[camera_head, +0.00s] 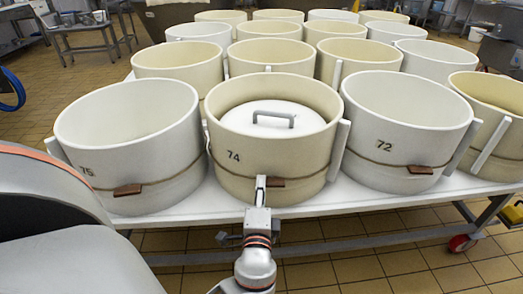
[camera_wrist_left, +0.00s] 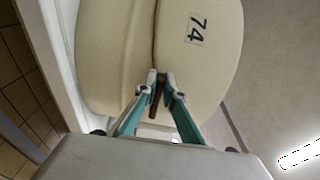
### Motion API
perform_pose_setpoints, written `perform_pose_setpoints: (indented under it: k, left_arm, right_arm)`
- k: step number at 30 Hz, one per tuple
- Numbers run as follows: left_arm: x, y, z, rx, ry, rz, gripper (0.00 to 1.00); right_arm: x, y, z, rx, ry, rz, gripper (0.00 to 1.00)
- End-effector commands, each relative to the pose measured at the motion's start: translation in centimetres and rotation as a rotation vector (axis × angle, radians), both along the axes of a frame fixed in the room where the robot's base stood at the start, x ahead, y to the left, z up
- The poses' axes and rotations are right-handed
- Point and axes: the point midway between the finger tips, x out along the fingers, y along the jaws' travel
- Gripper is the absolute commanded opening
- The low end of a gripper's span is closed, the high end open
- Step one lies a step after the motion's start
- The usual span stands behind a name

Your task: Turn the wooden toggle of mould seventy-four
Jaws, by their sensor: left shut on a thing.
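Mould seventy-four (camera_head: 300,158) is a cream round tub in the middle of the front row, with a "74" on its front and a white lid with a grey handle (camera_head: 274,118) inside. A cord runs around its wall. Its small brown wooden toggle (camera_head: 276,182) sits on the cord low at the front. My left gripper (camera_head: 261,182) is at the toggle and partly covers it. In the left wrist view, the fingertips (camera_wrist_left: 160,78) are shut on the toggle (camera_wrist_left: 156,98), close against the tub wall near the number (camera_wrist_left: 195,28). My right gripper is not in view.
Mould 75 (camera_head: 120,165) stands to the left and mould 72 (camera_head: 410,150) to the right, each with a cord and toggle. Several more tubs crowd the white table (camera_head: 370,202) behind. The tiled floor in front shows free room.

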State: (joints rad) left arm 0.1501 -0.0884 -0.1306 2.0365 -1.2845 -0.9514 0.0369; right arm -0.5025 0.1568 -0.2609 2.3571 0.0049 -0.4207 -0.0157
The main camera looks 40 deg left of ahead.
Motion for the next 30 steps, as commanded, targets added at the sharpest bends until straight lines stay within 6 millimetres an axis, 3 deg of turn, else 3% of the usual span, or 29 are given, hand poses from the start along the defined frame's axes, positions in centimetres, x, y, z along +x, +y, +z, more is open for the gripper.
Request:
perform_pose_setpoints:
  k: [3,4,6,19,30]
  left_arm:
    - [0.0,-0.1,-0.1,-0.003,0.002,-0.001,0.0]
    - [0.0,-0.1,-0.1,-0.003,0.002,-0.001,0.14]
    - [0.0,-0.1,-0.1,-0.003,0.002,-0.001,0.26]
    - [-0.5,-0.5,-0.1,-0.002,0.002,-0.001,0.26]
    - [-5.7,-5.0,-0.2,-0.004,0.004,-0.001,0.26]
  right_arm:
    - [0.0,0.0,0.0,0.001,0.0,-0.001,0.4]
    - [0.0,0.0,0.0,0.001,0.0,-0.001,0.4]
    - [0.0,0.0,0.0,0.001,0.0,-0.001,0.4]
    - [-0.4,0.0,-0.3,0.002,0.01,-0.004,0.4]
    - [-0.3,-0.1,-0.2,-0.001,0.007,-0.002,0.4]
